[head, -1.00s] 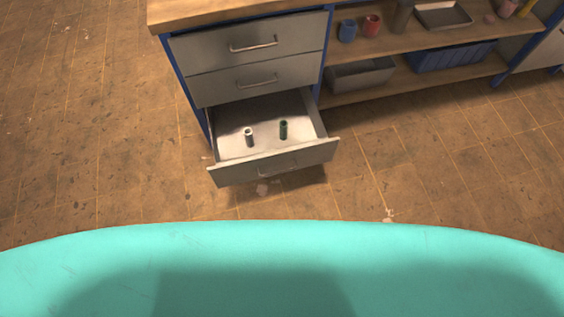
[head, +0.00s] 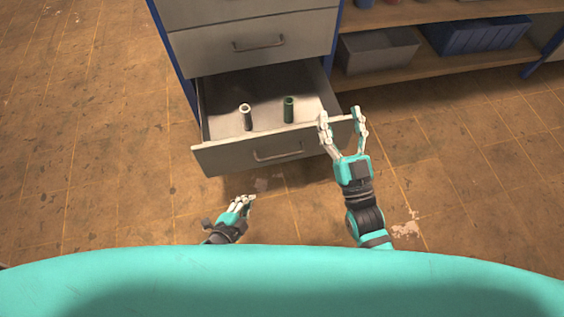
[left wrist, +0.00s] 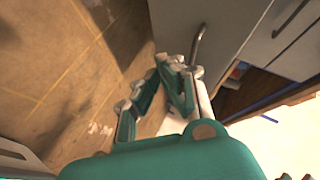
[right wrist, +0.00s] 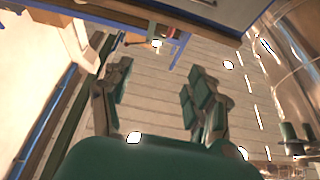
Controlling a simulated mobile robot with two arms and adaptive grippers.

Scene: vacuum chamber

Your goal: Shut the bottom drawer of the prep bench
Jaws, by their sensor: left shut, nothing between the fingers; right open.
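The bottom drawer (head: 225,158) of the prep bench (head: 205,52) is pulled out in the head view. A pale cylinder (head: 245,118) and a green cylinder (head: 289,110) stand inside it. Its front has a bar handle (head: 278,154). My left gripper (head: 248,203) is shut and empty, on the near side of the drawer front and apart from it. The left wrist view shows its fingers (left wrist: 170,64) near a grey front with a handle (left wrist: 197,45). My right gripper (head: 341,112) is open and overlaps the drawer's right front corner; I cannot tell if it touches.
The drawer above (head: 215,45) is shut. To the right, an open shelf holds a grey bin (head: 378,52) and a blue crate (head: 475,38). The tiled floor (head: 110,160) left of the bench is clear.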

